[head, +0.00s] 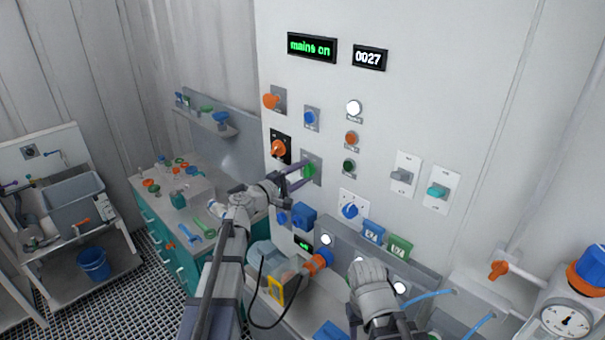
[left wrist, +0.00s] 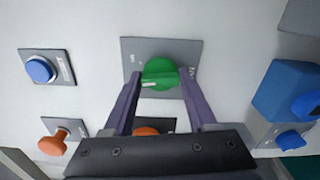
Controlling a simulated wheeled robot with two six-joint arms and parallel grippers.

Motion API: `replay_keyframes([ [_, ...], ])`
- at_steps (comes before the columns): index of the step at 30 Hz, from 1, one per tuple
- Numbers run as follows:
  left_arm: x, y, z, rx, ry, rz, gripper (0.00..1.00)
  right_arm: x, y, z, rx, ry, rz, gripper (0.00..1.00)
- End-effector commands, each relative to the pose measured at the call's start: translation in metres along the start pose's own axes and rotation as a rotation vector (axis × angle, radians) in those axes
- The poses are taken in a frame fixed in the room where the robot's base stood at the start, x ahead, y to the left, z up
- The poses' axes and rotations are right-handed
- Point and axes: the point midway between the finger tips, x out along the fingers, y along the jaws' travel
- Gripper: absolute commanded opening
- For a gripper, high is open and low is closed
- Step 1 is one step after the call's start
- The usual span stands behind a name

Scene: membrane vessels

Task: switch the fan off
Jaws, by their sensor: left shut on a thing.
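A green rotary knob (head: 309,170) sits on a grey plate on the white panel. In the left wrist view the green knob (left wrist: 160,73) has a pale pointer mark towards its left side. The small lettering on its plate is too blurred to read, so I cannot tell whether it is the fan's switch. My left gripper (head: 303,173) reaches the panel from the left and is shut on this knob. Its two purple fingers (left wrist: 158,85) stand on either side of the knob in the left wrist view. My right arm shows at the bottom, but its fingers are out of sight.
Close by are an orange knob on black (head: 279,148), a blue button (head: 310,118), an orange mushroom button (head: 271,101) and a blue dial (head: 349,211). Grey (head: 402,176) and teal (head: 438,191) toggles sit to the right. A display (head: 312,47) reads "mains on".

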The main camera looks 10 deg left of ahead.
Motion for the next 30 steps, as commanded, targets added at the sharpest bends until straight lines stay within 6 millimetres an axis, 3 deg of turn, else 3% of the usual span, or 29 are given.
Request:
replay_keyframes([
  [15,-0.0005,-0.0002,0.0000,-0.327,0.001,-0.002,0.02,-0.0002,0.0000,0.0000,0.000,0.000,0.000,0.50],
  [30,-0.0006,-0.0003,0.0002,-0.398,0.000,-0.002,0.02,-0.0002,0.0000,0.0000,0.000,0.000,0.000,0.50],
])
